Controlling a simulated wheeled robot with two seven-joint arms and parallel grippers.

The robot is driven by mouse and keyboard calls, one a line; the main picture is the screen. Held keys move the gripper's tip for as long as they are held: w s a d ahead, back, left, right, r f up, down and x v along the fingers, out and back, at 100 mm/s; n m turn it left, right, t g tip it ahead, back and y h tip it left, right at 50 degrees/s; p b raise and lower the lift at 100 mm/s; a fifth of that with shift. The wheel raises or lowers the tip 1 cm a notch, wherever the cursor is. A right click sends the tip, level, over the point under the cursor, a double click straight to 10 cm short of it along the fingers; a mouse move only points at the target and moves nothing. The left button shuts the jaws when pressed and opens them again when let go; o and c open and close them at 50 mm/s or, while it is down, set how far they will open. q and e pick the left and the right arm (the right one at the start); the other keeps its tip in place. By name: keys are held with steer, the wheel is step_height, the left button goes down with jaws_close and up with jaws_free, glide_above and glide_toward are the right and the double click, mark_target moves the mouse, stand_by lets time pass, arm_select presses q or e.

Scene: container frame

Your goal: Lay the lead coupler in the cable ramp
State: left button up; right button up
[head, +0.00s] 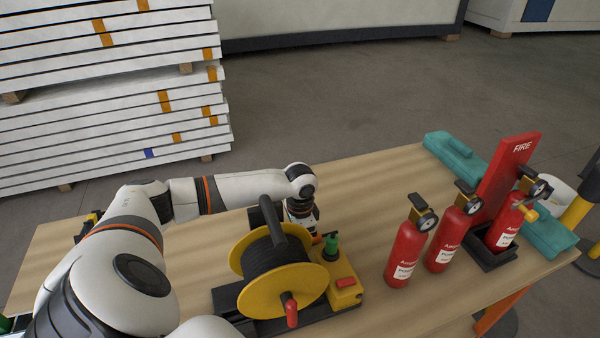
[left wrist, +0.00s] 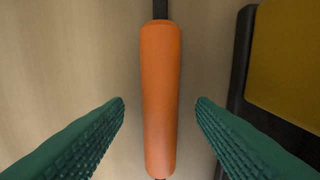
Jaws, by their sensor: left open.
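The lead coupler (left wrist: 161,95) is an orange cylinder on a black cable (left wrist: 160,9), lying lengthwise over the wooden tabletop in the left wrist view. My left gripper (left wrist: 160,108) is open, with a green ribbed finger on each side of the coupler and a gap on both sides. A black-edged yellow part (left wrist: 291,62) stands to the right of the fingers; I cannot tell whether it is the cable ramp. In the head view my left gripper (head: 312,222) is behind the cable reel (head: 251,278), its fingers mostly hidden. My right gripper is not in view.
The yellow reel stands on a black base beside a yellow box (head: 345,295) with a red button. Red fire extinguishers (head: 406,255) and a red FIRE stand (head: 507,172) are to the right. A teal case (head: 545,237) lies along the right table edge. The tabletop (head: 375,180) behind is clear.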

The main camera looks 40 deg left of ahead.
arm_select(q)
steer(key=shift+c, duration=0.5)
jaws_close()
